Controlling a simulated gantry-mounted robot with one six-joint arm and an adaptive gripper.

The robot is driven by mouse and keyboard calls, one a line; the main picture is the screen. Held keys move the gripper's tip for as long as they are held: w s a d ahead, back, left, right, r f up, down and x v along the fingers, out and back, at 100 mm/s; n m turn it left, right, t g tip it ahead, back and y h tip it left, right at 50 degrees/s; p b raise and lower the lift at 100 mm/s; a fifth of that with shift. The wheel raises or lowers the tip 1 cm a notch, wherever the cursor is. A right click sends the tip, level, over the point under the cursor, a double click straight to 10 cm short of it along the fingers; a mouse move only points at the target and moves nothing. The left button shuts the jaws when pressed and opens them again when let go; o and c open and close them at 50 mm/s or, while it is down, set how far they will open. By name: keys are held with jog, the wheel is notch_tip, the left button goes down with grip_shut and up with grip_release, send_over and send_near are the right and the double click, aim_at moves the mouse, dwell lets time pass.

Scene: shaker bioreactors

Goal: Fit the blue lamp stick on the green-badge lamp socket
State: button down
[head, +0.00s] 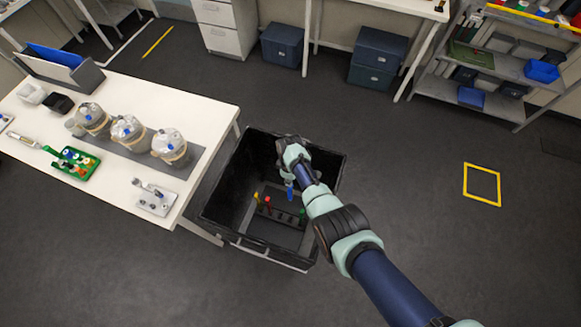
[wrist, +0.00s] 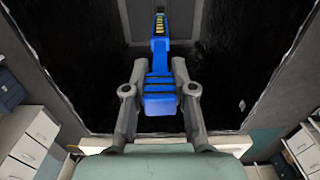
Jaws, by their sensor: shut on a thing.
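The blue lamp stick (head: 290,193) is in my gripper (head: 288,181), below the wrist and over the black bin (head: 222,195). In the wrist view the blue stick (wrist: 160,85) lies between both fingers of my gripper (wrist: 160,88), with a yellow-marked end pointing away. Inside the bin is a dark rack (head: 279,215) carrying a yellow stick (head: 257,197), a red stick (head: 267,204) and a green stick (head: 302,215). I cannot make out which socket bears a green badge; the parts are too small.
A white bench (head: 215,130) stands left of the bin. It holds several clear vessels (head: 128,133), a green tray (head: 77,164) of coloured pieces and a small metal stand (head: 153,198). The bin walls surround the work area. Open floor lies to the right.

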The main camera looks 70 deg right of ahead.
jog(key=shift+f, duration=0.1)
notch_tip(320, 180, up, 9)
jog(key=p, duration=0.8)
jog(key=shift+f, duration=0.2)
notch_tip(320, 180, up, 7)
dwell(0.4)
